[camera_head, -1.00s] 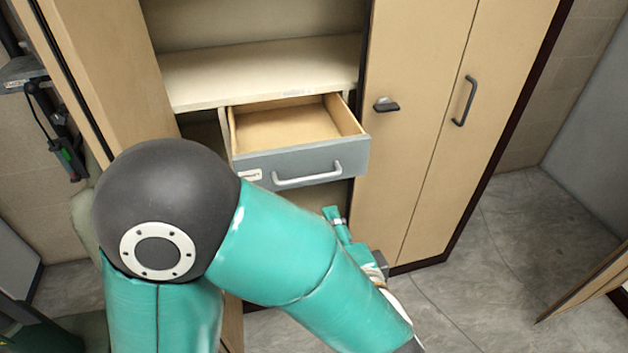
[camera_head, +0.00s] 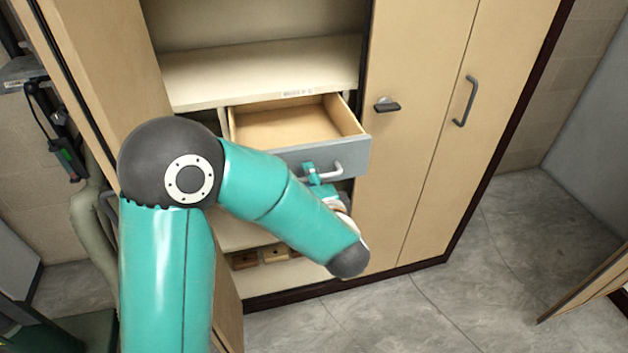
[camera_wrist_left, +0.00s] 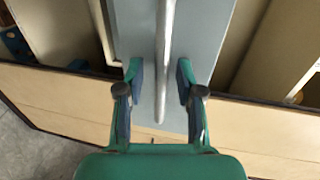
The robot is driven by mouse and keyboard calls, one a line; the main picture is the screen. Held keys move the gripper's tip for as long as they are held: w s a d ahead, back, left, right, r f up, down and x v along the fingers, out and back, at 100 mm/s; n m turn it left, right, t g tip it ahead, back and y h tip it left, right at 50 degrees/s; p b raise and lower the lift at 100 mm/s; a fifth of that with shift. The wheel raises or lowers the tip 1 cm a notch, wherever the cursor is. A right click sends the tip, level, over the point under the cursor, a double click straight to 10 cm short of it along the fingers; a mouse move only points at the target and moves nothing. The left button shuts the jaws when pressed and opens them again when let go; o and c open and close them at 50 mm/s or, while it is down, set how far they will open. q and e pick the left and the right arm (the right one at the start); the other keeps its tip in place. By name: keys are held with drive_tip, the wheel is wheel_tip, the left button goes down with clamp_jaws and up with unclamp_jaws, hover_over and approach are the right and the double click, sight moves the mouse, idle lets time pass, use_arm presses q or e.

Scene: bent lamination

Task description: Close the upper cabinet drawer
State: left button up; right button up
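The upper drawer (camera_head: 300,130) of the cabinet is pulled out, and its inside looks empty. Its front is grey with a light metal bar handle (camera_head: 336,172). My left gripper (camera_head: 311,172) is at the drawer front, partly hidden by my own arm. In the left wrist view the left gripper (camera_wrist_left: 161,88) is open, its two fingers on either side of the bar handle (camera_wrist_left: 165,60), with gaps on both sides. The grey drawer front (camera_wrist_left: 190,30) lies behind the handle. My right gripper is in neither view.
An open cabinet door (camera_head: 110,70) stands on the left. A closed door with a handle (camera_head: 466,101) is on the right. Lower shelves with small wooden pieces (camera_head: 274,253) lie below the drawer.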

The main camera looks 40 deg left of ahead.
use_arm(q)
drive_tip(key=shift+c, duration=0.4)
clamp_jaws()
